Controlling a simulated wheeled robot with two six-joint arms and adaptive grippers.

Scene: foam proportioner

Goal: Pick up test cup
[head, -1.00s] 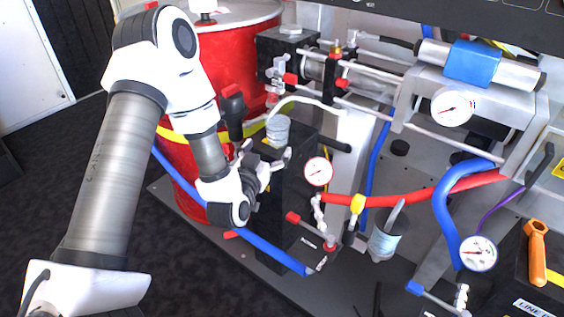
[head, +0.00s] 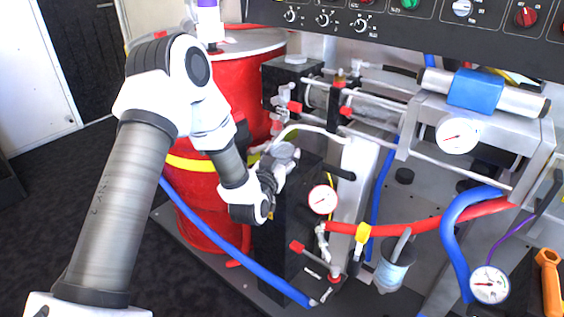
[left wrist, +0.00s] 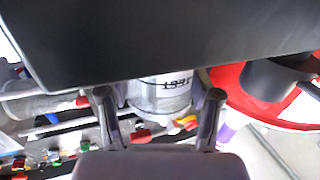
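The test cup, a clear cup with a white label in black letters (left wrist: 168,88), shows in the left wrist view between the two fingers of my left gripper (left wrist: 160,104). Narrow gaps seem to show between the cup and both fingers, so the gripper looks open around it. The upper part of the cup is hidden by the dark body at the top of that view. In the head view my left gripper (head: 280,160) is over the black block beside the red drum, and covers most of the cup's place. My right gripper is not in view.
A red drum (head: 200,215) stands close behind my left arm. Pipes with red-handled valves (head: 294,107) and a white gauge (head: 323,199) are close to the right of the gripper. A control panel (head: 400,22) spans the top.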

